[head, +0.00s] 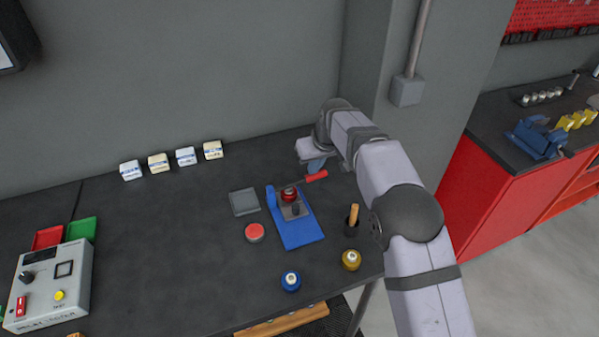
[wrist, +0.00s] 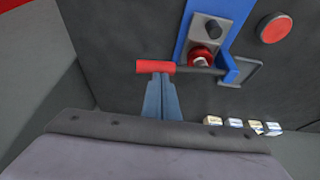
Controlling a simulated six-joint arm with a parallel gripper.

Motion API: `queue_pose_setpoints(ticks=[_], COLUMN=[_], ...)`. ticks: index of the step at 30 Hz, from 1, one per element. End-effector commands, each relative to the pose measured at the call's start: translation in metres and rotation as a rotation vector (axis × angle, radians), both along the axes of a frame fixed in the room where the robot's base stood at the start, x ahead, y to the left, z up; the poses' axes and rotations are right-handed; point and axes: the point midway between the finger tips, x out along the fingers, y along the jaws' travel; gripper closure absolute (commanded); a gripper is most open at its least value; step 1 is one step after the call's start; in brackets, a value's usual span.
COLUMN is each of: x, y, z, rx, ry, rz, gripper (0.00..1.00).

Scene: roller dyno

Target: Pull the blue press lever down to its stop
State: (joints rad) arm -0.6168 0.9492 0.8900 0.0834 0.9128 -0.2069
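The blue press (head: 302,233) stands on the dark bench, with a blue upright post at its left. Its lever runs from the post across a red part (head: 289,193) and ends in a red grip (head: 316,176). In the wrist view the red grip (wrist: 147,67) lies sideways at the tips of my gripper (wrist: 160,77). The two blue-grey fingers look close together, with their tips at or just by the grip. I cannot tell whether they touch it. In the head view my gripper (head: 316,164) is partly hidden by my own wrist.
A red-topped button (head: 255,232) and a grey square plate (head: 244,202) lie left of the press. A dark cup with a wooden handle (head: 353,216), a yellow knob (head: 350,260) and a blue knob (head: 291,281) stand nearby. Several small boxes (head: 186,156) line the wall.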

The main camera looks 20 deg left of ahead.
Motion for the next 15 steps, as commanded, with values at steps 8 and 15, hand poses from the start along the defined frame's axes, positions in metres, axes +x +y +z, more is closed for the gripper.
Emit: queue_pose_setpoints(ticks=[8, 15], x=[0.0, 0.001], y=[0.0, 0.0], z=[0.002, 0.012], rx=[0.001, 0.002], ry=[-0.003, -0.003], rz=[0.0, 0.0], gripper=[1.0, 1.0])
